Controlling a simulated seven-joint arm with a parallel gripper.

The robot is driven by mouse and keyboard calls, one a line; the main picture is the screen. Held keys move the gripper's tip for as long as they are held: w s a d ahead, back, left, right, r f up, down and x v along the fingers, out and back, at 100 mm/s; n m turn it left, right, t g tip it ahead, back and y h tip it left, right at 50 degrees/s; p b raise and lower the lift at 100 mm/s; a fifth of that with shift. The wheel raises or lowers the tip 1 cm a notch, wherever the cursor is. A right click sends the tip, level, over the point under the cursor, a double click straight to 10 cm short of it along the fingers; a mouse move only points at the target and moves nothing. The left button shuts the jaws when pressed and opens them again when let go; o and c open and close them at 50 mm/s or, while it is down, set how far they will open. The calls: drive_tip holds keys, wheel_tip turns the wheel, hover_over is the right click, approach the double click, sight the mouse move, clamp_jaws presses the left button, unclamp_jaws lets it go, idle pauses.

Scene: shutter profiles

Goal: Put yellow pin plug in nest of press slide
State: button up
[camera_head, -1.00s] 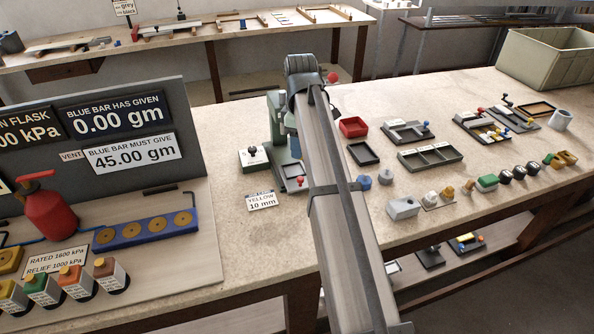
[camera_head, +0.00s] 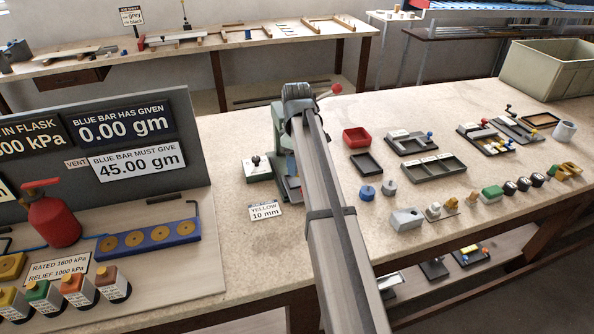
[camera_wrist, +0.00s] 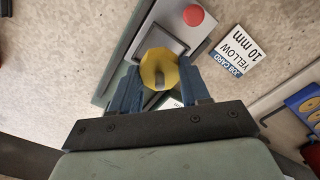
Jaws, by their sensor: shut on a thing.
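The yellow pin plug (camera_wrist: 158,68) is between the two blue fingers of my gripper (camera_wrist: 160,88) in the wrist view, which are shut on it. A dark slot or pin shows on its face. Beyond it lies the press slide (camera_wrist: 160,40), a grey plate with a red knob (camera_wrist: 194,15). In the head view the green press (camera_head: 278,125) stands behind my arm, which hides the gripper and plug.
The job card "YELLOW 10 mm" (camera_head: 264,211) lies in front of the press. A white-topped block with a black knob (camera_head: 257,168) stands left of it. To the right are a red tray (camera_head: 356,138) and a dark tray (camera_head: 366,163). A blue strip (camera_head: 148,236) lies at left.

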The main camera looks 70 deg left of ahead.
drive_tip(key=shift+f, duration=1.6)
drive_tip(key=shift+f, duration=0.15)
drive_tip(key=o, duration=1.1)
drive_tip(key=shift+c, duration=0.2)
wheel_tip(320, 180, up, 12)
drive_tip(key=shift+r, duration=0.2)
